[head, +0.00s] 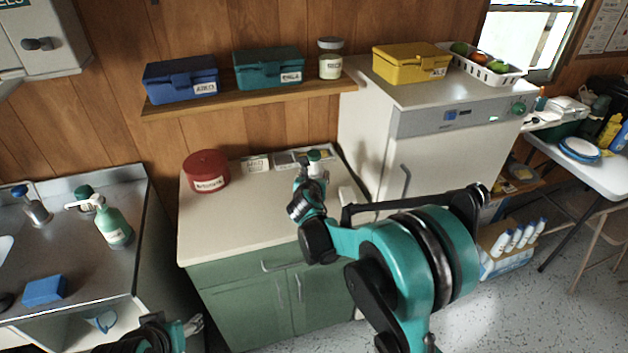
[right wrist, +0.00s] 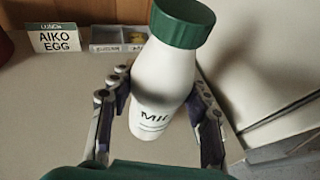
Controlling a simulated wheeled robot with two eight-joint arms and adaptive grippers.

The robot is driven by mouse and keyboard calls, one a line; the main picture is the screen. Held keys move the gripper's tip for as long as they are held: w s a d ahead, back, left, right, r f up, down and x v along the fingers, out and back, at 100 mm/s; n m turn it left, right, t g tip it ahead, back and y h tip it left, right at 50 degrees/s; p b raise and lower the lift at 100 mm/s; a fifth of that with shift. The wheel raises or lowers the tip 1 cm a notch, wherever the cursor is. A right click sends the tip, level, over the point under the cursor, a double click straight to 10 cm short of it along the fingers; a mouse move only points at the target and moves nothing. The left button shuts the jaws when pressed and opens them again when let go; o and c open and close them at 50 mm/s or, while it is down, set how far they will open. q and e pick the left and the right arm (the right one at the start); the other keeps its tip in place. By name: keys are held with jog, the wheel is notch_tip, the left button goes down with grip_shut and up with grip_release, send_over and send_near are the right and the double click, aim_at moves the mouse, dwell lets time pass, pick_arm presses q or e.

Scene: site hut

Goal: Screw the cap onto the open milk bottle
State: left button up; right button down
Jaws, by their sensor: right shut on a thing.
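The white milk bottle (right wrist: 165,75) stands between the fingers of my right gripper (right wrist: 160,102), which is shut on its body. A green cap (right wrist: 183,22) sits on top of the bottle; I cannot tell how tightly. In the head view the bottle (head: 316,171) and cap (head: 315,156) show at the right end of the counter, partly hidden by my right gripper (head: 303,192). I cannot tell whether the bottle's base touches the counter. My left gripper (head: 192,326) shows only partly at the bottom edge, apart from the bottle; its jaw state is unclear.
The cream counter (head: 235,225) is mostly clear. A red tin (head: 206,172), a lunch label card (head: 256,164) and a grey divided tray (head: 287,159) stand along its back. A white fridge (head: 385,160) rises just right. The sink unit with a green pump bottle (head: 113,226) is left.

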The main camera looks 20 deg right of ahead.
jog(key=shift+f, duration=0.45)
jog(key=shift+f, duration=0.15)
jog(key=c, duration=0.7)
grip_release()
jog(key=p+v, duration=0.3)
jog(key=v, duration=0.9)
jog(key=shift+p, duration=0.4)
